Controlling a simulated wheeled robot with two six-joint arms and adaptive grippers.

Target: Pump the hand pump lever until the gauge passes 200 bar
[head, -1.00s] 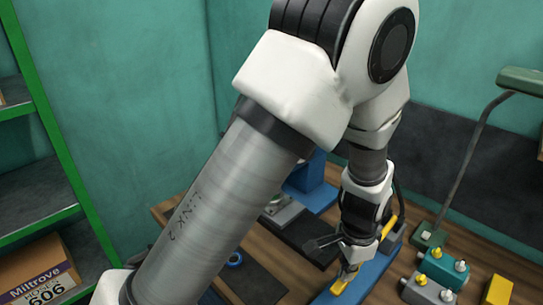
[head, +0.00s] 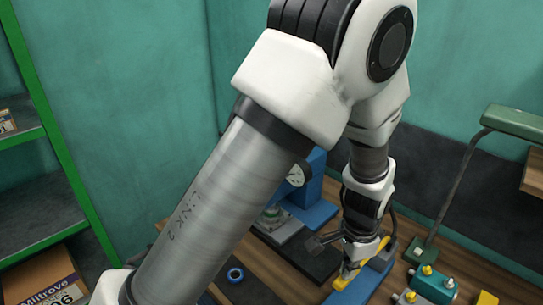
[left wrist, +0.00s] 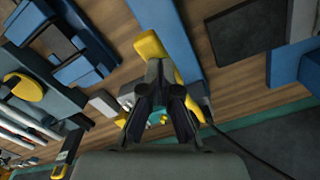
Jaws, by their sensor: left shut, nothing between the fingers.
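The yellow pump lever (head: 381,246) slants above a long blue base (head: 372,283) at the right of the bench in the head view. In the left wrist view the yellow lever (left wrist: 153,46) lies just behind my fingertips. My left gripper (head: 347,265) points down at the lever's near part, with its fingers together and nothing between them; it also shows in the left wrist view (left wrist: 160,72). Whether it touches the lever I cannot tell. A round white gauge (head: 296,175) on a blue stand is partly covered by my arm; its reading is too small to make out. My right gripper is not in view.
A green lamp (head: 515,121) stands at the back right. Teal and grey blocks with yellow knobs (head: 428,284) stand right of the pump. Green shelving (head: 45,210) is at the left.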

